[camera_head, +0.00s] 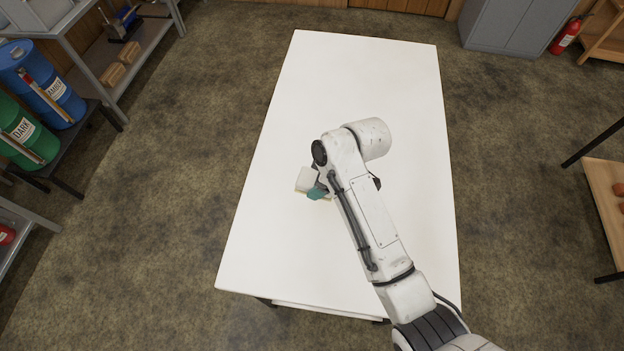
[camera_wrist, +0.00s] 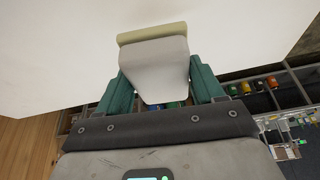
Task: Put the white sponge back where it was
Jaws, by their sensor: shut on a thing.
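The white sponge (camera_head: 309,178) is a small pale block over the middle of the white table, left of my forearm. My gripper (camera_head: 318,190), with teal fingers, is shut on it. In the wrist view the white sponge (camera_wrist: 160,66) sits between the two teal fingers of my gripper (camera_wrist: 162,82). A cream-yellow strip (camera_wrist: 151,33) runs along its far end; I cannot tell whether it is part of the sponge. The arm hides part of the gripper in the head view. Whether the sponge touches the table is not clear.
The white table (camera_head: 362,70) is otherwise bare, with free room around the arm. A blue drum (camera_head: 48,90) and a green drum (camera_head: 25,137) lie on a rack at left. A grey cabinet (camera_head: 513,25) and a fire extinguisher (camera_head: 566,37) stand at the back right.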

